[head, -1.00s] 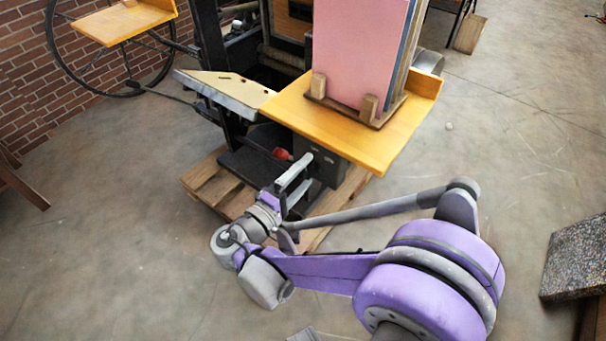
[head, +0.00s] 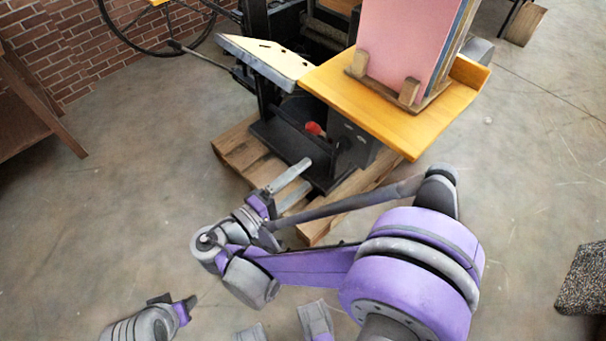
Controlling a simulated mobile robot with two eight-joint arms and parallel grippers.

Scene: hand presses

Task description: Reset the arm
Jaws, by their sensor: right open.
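The hand press is a black machine (head: 262,62) standing on a wooden pallet at the top middle of the head view. A red knob (head: 314,128) shows low on it, under the yellow board. My right gripper (head: 293,187) is open, with its two grey fingers apart and nothing between them. It is in front of the press, below the red knob in the picture, and appears apart from it. Parts of my left arm (head: 148,325) show at the bottom left. Grey pieces at the bottom edge may be my left gripper, but they are cut off.
A yellow board (head: 425,128) juts from the press and bears upright pink and blue sheets (head: 400,45). A pale angled plate (head: 265,58) is on its left. The pallet (head: 240,158) sticks out below. A speckled block (head: 582,280) stands at right.

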